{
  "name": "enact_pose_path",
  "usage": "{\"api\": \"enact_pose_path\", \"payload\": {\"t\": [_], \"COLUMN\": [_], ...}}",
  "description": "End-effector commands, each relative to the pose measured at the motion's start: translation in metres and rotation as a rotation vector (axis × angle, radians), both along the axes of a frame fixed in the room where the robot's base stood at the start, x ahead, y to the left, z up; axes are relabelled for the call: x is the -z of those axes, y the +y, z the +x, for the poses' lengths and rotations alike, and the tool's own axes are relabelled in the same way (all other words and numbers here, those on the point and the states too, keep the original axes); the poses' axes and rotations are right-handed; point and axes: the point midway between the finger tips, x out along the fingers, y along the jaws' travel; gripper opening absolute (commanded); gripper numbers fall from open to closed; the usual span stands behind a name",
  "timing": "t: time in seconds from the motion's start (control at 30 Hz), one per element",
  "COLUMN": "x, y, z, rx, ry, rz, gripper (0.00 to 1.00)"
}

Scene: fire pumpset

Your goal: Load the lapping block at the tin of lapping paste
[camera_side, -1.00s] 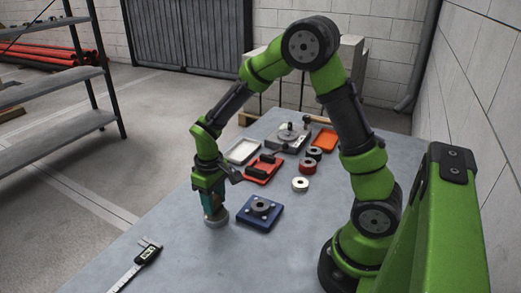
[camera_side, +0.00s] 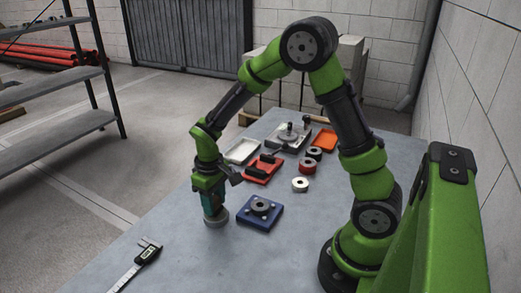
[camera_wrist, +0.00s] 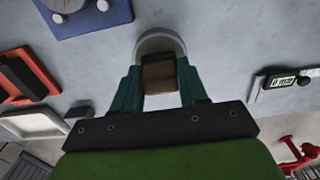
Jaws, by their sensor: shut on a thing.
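The tin of lapping paste (camera_side: 217,222) is a low, round grey tin on the table, left of the blue fixture. It also shows in the wrist view as a pale curved rim (camera_wrist: 160,41). My gripper (camera_side: 213,207) points down at the tin. In the wrist view, its two green fingers (camera_wrist: 158,85) are shut on a brown block, the lapping block (camera_wrist: 158,72). The block's lower end is over or in the tin; its contact with the paste is hidden.
A blue fixture (camera_side: 259,213) with a dark ring stands close right of the tin. A red tray (camera_side: 264,170), a white tray (camera_side: 242,151) and several rings lie farther back. A digital caliper (camera_side: 136,266) lies at front left.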

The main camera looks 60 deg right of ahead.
Motion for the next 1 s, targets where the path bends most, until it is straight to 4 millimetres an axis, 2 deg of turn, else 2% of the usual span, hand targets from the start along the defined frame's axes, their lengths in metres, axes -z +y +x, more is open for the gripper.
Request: {"api": "enact_pose_path", "payload": {"t": [1.0], "x": [0.0081], "y": [0.0000], "z": [0.0002], "rx": [0.000], "ry": [0.000], "rz": [0.000], "gripper": [0.18]}}
